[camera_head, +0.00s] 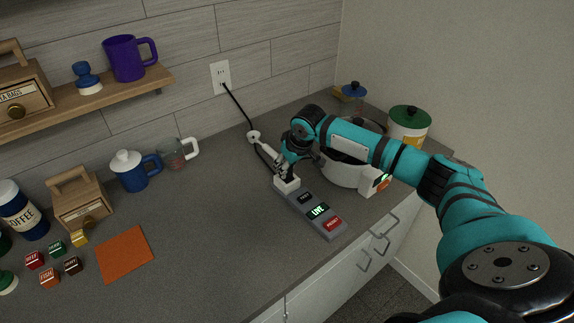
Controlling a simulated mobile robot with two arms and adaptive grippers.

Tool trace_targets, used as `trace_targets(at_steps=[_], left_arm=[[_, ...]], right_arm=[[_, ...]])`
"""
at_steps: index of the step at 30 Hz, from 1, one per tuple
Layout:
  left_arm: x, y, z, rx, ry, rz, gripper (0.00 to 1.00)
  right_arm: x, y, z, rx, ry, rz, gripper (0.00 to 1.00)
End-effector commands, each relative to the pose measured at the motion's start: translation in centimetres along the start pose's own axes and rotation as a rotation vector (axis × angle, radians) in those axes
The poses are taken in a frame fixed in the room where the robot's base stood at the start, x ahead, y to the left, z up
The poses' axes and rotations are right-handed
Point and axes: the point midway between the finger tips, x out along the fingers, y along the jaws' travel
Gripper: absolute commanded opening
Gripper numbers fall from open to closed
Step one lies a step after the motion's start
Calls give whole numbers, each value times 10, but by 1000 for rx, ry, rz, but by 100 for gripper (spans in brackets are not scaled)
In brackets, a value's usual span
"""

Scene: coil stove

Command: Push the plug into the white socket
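A grey strip (317,212) lies on the counter with a black label, a green lit label reading LIVE and a red label. A white block (287,186), which looks like the white socket, sits at its far end. My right gripper (281,168) points down just above and behind this block. A pale piece (267,154), possibly the plug, is beside the fingers; the gripper partly hides it. I cannot tell if the gripper is shut on it, or if plug and socket touch. My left gripper is not in view.
A black cord (238,106) runs from the wall outlet (220,76) to a white round piece (253,137) on the counter. A white appliance (343,173) stands right of the gripper. Mugs (135,171) and an orange mat (126,253) are left. The counter's middle is clear.

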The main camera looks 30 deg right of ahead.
Motion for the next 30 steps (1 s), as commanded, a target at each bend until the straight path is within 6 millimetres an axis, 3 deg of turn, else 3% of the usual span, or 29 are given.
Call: trace_targets(at_steps=[3, 4, 9, 20, 30], left_arm=[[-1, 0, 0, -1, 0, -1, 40], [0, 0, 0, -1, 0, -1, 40], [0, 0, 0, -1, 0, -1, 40], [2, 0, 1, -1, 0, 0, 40], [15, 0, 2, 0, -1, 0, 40]], right_arm=[[2, 0, 1, 1, 0, 0, 0], [2, 0, 1, 1, 0, 0, 29], [2, 0, 1, 1, 0, 0, 48], [-6, 1, -1, 0, 3, 1, 48], [-72, 1, -1, 0, 6, 1, 48]])
